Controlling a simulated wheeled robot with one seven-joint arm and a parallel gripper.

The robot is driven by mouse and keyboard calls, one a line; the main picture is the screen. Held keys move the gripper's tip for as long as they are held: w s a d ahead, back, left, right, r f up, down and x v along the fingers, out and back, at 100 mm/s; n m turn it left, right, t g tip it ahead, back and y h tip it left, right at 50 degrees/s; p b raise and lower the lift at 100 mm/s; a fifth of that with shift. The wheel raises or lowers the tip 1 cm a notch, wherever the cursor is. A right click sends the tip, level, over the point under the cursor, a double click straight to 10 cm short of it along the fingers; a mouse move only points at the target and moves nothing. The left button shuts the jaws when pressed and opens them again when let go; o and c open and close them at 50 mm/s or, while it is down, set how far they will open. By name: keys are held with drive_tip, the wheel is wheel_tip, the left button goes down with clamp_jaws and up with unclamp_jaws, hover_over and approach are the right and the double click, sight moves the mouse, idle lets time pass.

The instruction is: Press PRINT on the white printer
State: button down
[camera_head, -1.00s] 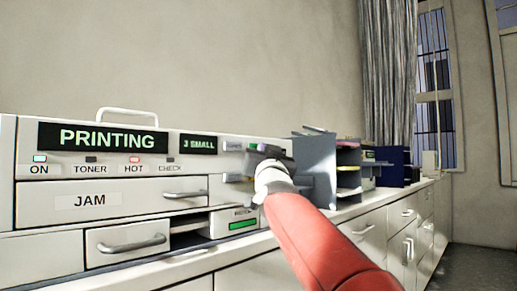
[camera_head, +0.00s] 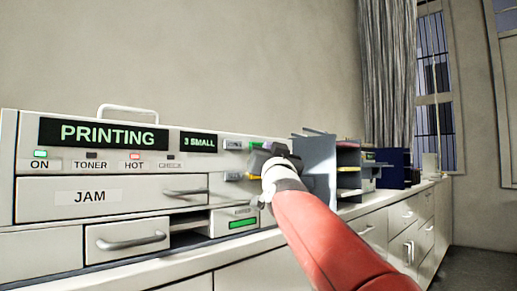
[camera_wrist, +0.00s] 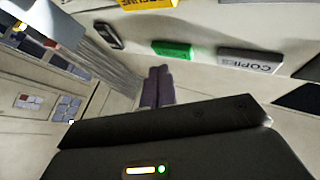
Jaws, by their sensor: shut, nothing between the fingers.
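The white printer (camera_head: 140,185) fills the left of the head view, its display (camera_head: 103,135) reading PRINTING and a smaller one (camera_head: 199,142) reading 3 SMALL. On its right panel are a grey button (camera_head: 232,145), a green button (camera_head: 257,145) and a yellow button (camera_head: 233,176). The wrist view shows the green button (camera_wrist: 173,50), its lettering too small to read, beside the grey COPIES button (camera_wrist: 248,60). My gripper (camera_head: 258,155) is in front of this panel. Its fingers (camera_wrist: 158,72) are shut and empty, with tips near the green button; contact cannot be told.
The ON lamp (camera_head: 40,154) is green and the HOT lamp (camera_head: 135,155) is red. Drawers and an output slot (camera_head: 190,225) are below. A grey paper sorter (camera_head: 318,170) stands close to the right of my gripper. The counter (camera_head: 228,257) runs along the front.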

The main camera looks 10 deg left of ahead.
drive_tip(key=s+d+b, duration=0.1)
drive_tip(key=d, duration=0.1)
drive_tip(key=s+d+b, duration=0.2)
idle(0.9)
drive_tip(key=s+d+f+g+h, duration=0.1)
drive_tip(key=s+d+f+g, duration=0.25)
drive_tip(key=f, duration=0.55)
drive_tip(key=s+d+f+g+h, duration=0.1)
drive_tip(key=s+d+f+g, duration=0.25)
drive_tip(key=f, duration=0.45)
drive_tip(key=s+d+f+g+h, duration=0.1)
drive_tip(key=s+d+f+g, duration=0.2)
drive_tip(key=f, duration=0.6)
drive_tip(key=s+d+f+g+h, duration=0.1)
drive_tip(key=s+d+f+g, duration=0.2)
drive_tip(key=s+f, duration=0.8)
drive_tip(key=s+d+f+g+h, duration=0.1)
drive_tip(key=s+d+f+g, duration=0.2)
drive_tip(key=s+f, duration=0.9)
wheel_tip(320, 180, down, 4)
drive_tip(key=shift+s+d+f+g+h, duration=0.25)
drive_tip(key=shift+d+g+h, duration=0.15)
drive_tip(key=shift+g, duration=0.2)
